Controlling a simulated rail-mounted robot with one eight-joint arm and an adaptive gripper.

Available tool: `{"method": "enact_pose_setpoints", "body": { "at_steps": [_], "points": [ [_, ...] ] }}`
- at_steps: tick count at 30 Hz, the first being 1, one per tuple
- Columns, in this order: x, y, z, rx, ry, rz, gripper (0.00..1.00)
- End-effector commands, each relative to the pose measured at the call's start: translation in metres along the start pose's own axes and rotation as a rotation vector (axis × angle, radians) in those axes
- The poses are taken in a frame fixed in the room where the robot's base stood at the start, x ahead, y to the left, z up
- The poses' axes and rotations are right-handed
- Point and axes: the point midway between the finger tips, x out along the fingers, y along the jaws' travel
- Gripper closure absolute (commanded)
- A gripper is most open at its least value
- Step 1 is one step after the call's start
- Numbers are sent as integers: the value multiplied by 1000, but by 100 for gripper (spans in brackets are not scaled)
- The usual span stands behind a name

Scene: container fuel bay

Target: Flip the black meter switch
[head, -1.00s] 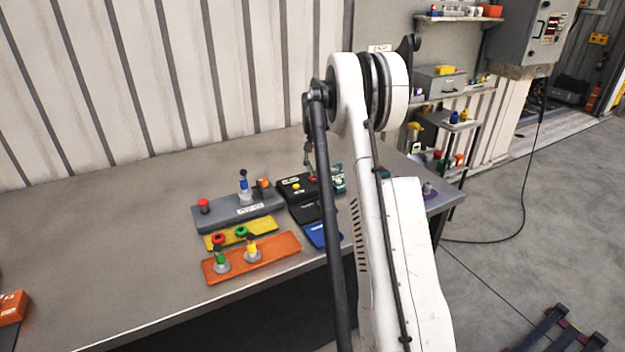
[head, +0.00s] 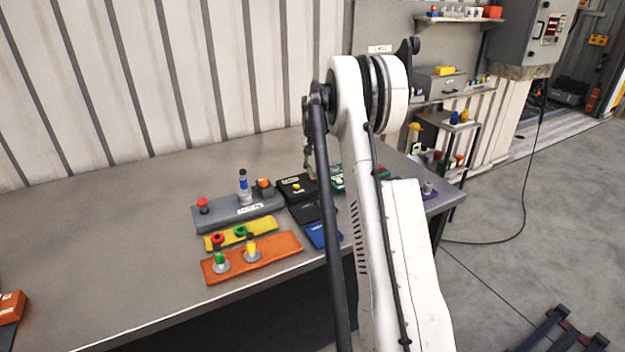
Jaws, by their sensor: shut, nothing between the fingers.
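A small black box (head: 297,188) with a yellow button (head: 296,188) on top lies on the workbench, left of my arm. A second flat black piece (head: 306,212) lies just in front of it. I cannot tell which is the meter, and its switch is too small to make out. My gripper (head: 310,168) is a narrow grey shape hanging down at the right end of the black box, partly hidden by my arm. It looks shut and empty. I cannot tell whether it touches the box.
Left of the black box is a grey button panel (head: 222,212), with a yellow strip (head: 215,244) and an orange board (head: 237,269) in front. A blue piece (head: 318,236) and a green box (head: 338,182) stand close by.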

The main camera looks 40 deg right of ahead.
Motion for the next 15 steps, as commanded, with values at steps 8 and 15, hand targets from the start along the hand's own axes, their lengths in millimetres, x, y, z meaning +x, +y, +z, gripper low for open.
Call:
{"method": "enact_pose_setpoints", "body": {
  "at_steps": [8,15],
  "points": [
    [4,0,0,0,0,0,100],
    [7,0,0,0,0,0,100]
  ]
}}
